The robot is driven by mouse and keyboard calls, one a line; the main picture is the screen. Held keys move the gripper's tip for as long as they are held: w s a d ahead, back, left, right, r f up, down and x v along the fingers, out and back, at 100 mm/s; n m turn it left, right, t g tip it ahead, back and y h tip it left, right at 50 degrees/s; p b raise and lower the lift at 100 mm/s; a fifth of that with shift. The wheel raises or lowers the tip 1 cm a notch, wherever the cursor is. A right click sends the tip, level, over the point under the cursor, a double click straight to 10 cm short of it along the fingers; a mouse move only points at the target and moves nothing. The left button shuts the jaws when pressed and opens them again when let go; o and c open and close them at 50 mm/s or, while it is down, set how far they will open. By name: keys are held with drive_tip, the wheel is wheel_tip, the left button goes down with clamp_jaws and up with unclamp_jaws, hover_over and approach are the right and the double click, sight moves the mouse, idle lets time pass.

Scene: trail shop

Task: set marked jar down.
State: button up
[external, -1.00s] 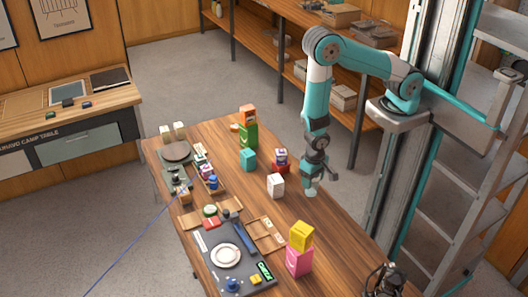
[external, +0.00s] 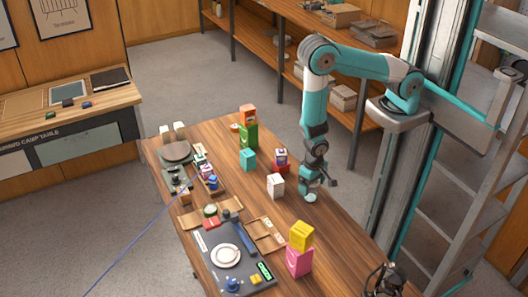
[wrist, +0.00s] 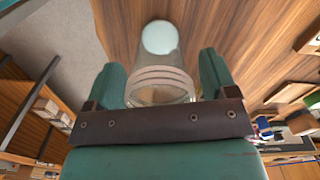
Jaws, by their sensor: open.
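A clear jar with a pale round end (wrist: 159,38) shows in the wrist view, its ringed glass body lying between my two fingers. My gripper (wrist: 162,82) is open, one finger on each side of the jar, with small gaps visible beside it. In the external view my gripper (external: 312,187) points down low over the right edge area of the wooden table (external: 335,238). The jar's pale end (external: 311,198) shows just below it, at or very near the tabletop; exact contact cannot be told. Any mark on the jar is not readable.
A yellow block (external: 301,236) on a pink box (external: 299,261) stands nearer the front. A wooden tray (external: 266,234) lies left of them. Bare tabletop surrounds the jar.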

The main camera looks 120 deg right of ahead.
drive_tip(key=a+r+n+y+b, duration=0.1)
drive_tip(key=a+r+n, duration=0.1)
drive_tip(key=r, duration=0.7)
drive_tip(key=a+r+n+b, duration=0.1)
drive_tip(key=a+r+n, duration=0.15)
drive_tip(key=r, duration=0.65)
drive_tip(key=s+a+r+n+y+b, duration=0.1)
drive_tip(key=s+a+r+n+y, duration=0.2)
drive_tip(key=s+a+r+n, duration=1)
drive_tip(key=shift+s+a+r+n, duration=0.3)
drive_tip(key=shift+a+r+n, duration=0.25)
drive_tip(key=shift+r+n, duration=1.6)
drive_tip(key=shift+f, duration=0.25)
